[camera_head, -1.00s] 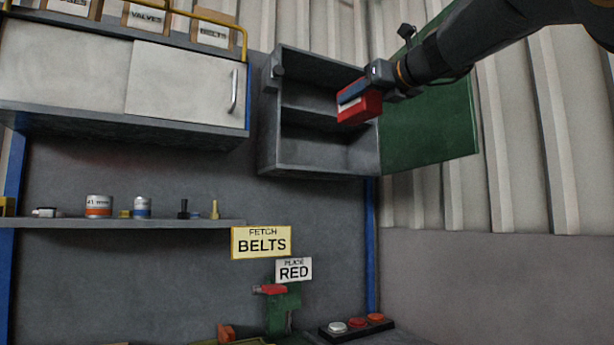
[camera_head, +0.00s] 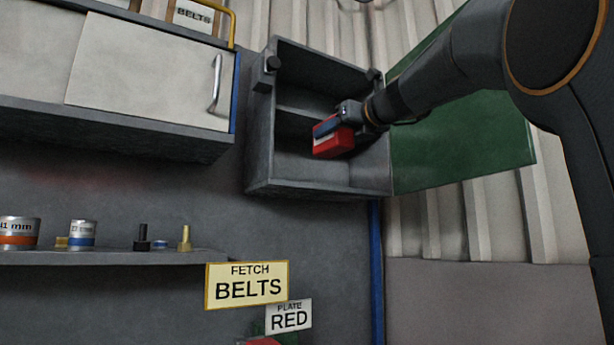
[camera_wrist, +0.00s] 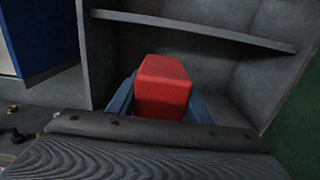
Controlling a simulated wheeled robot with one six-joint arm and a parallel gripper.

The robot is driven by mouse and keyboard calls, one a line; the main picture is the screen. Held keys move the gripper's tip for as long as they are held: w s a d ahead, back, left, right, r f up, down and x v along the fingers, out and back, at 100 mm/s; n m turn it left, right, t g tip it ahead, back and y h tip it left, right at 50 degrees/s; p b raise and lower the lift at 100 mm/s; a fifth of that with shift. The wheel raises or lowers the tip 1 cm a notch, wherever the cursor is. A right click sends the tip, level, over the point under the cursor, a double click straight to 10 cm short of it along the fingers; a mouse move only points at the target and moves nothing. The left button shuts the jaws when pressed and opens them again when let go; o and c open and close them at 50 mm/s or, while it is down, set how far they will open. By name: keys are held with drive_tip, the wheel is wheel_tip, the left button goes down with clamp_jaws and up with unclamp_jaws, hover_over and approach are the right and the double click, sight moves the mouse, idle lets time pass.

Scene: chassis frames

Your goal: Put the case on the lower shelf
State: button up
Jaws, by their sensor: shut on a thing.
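The case is a red box with a pale label (camera_head: 334,142). My gripper (camera_head: 326,130) is shut on it and holds it at the open front of the grey cabinet (camera_head: 258,150). In the wrist view the red case (camera_wrist: 163,82) sits between the two blue fingers (camera_wrist: 162,100). The cabinet has one inner shelf board (camera_wrist: 190,29). The case is lower than this board, facing the lower compartment (camera_head: 300,165), which looks empty. I cannot tell how far inside the case is or whether it touches the cabinet.
The green cabinet door (camera_head: 465,145) stands open to the right, behind my arm. A closed white sliding-door cupboard (camera_head: 150,70) is at the left. Below, a wall shelf (camera_head: 110,257) holds cans and small fittings. Signs reading BELTS (camera_head: 247,286) and RED (camera_head: 289,317) hang lower.

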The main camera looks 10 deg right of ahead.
drive_tip(key=p+x, duration=0.4)
drive_tip(key=x, duration=1.1)
wheel_tip(320, 180, down, 6)
drive_tip(key=b, duration=0.3)
drive_tip(key=shift+s+f, duration=0.15)
drive_tip(key=shift+f, duration=0.4)
drive_tip(key=o, duration=1.5)
drive_tip(key=shift+f, duration=0.1)
drive_tip(key=shift+c, duration=0.2)
